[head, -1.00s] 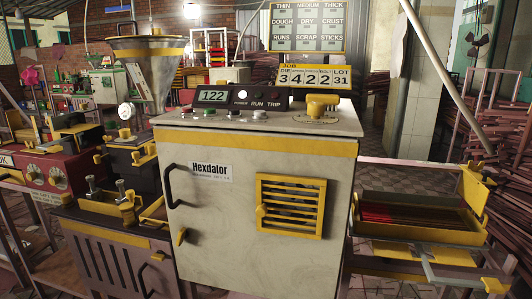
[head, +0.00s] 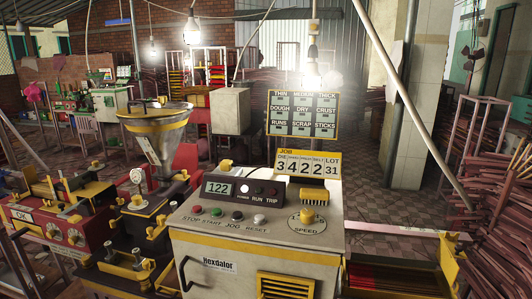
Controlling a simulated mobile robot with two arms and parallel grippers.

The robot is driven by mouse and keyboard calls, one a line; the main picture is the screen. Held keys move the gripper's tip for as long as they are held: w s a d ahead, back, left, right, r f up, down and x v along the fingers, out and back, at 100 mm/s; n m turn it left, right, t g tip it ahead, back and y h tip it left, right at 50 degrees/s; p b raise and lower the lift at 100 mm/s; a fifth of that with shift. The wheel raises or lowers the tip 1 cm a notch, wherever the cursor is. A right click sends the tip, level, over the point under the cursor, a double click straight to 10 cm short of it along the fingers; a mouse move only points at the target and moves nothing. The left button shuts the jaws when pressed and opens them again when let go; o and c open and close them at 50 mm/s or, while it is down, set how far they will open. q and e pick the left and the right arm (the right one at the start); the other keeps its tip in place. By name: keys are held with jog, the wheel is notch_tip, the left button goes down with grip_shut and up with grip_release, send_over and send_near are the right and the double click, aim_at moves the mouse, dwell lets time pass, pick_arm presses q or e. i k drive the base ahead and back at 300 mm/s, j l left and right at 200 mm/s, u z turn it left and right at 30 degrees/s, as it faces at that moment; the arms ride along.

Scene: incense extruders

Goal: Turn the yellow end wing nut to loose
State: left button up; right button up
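Neither of my grippers is in view. To the left of the cream Hexdalor cabinet (head: 190,246) is a metal hopper (head: 158,122) with a yellow band, above a dark extruder body (head: 150,222). A small yellow knob (head: 138,202) sits on that body. Lower down, a yellow clamp bar (head: 122,268) with small upright posts is mounted near the cabinet's left side. I cannot tell which yellow part is the end wing nut, nor whether it is tight or loose.
The cabinet top carries a yellow speed knob (head: 307,216), coloured buttons and a display (head: 231,189) reading 122. A red machine (head: 48,224) stands at left. A tray of red sticks (head: 395,282) is at lower right, with stick bundles (head: 505,225) beyond.

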aim_at(456, 237)
jog(key=z, duration=1.25)
